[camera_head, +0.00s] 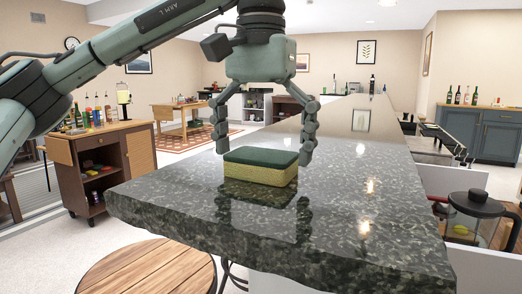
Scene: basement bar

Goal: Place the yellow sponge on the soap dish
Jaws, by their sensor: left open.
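The yellow sponge (260,174), with a dark green top layer, lies flat on the dark speckled stone counter (340,225). My left gripper (264,148) points down over it, open, with one finger at the left of the sponge and the other at its right. The right finger looks close to the sponge's right end; whether it touches cannot be told. I cannot make out a soap dish. My right gripper is not in view.
A glass jug with a black lid (476,205) stands below the counter's right side. Bottles (372,84) stand at the far end. A round wooden stool (150,268) is in front, and a wooden cart (100,160) is at the left. The counter around the sponge is clear.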

